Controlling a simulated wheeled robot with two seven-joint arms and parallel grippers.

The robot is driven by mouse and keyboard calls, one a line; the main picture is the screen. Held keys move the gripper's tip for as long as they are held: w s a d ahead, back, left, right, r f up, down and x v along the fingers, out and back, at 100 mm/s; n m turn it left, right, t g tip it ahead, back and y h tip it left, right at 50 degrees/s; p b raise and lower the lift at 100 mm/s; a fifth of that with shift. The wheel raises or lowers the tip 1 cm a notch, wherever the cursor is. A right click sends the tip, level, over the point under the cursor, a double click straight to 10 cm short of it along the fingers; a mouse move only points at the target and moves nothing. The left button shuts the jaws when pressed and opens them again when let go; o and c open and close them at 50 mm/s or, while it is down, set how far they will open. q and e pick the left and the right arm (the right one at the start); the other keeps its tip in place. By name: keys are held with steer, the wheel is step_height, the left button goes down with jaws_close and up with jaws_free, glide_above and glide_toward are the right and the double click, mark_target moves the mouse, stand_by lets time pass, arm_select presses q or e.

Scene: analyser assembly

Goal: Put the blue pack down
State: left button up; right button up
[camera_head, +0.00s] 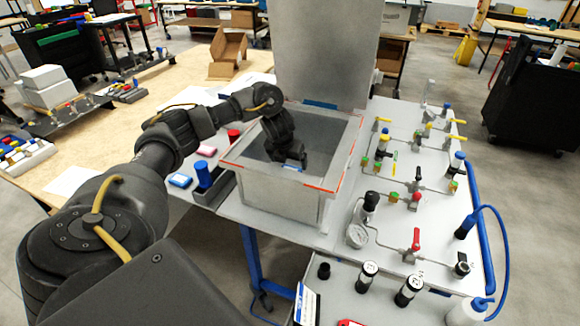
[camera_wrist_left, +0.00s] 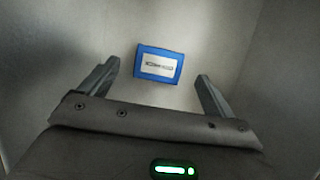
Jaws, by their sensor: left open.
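The blue pack (camera_wrist_left: 158,65) is a small blue block with a white label. In the left wrist view it lies on the floor of a grey box, between and just beyond my left gripper's fingertips (camera_wrist_left: 158,72). The fingers are apart and I see no contact with the pack. Most of the pack is hidden there by the gripper. My right gripper is not in view.
The box's raised lid (camera_head: 325,50) stands behind it. A panel (camera_head: 400,205) with valves and pipes is on the right. The box walls surround my left gripper.

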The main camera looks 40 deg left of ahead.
arm_select(q)
steer(key=p+v, duration=0.3)
steer(key=v, duration=0.4)
steer(key=shift+r, duration=0.35)
steer(key=shift+s+d, duration=0.1)
steer(key=shift+s, duration=0.05)
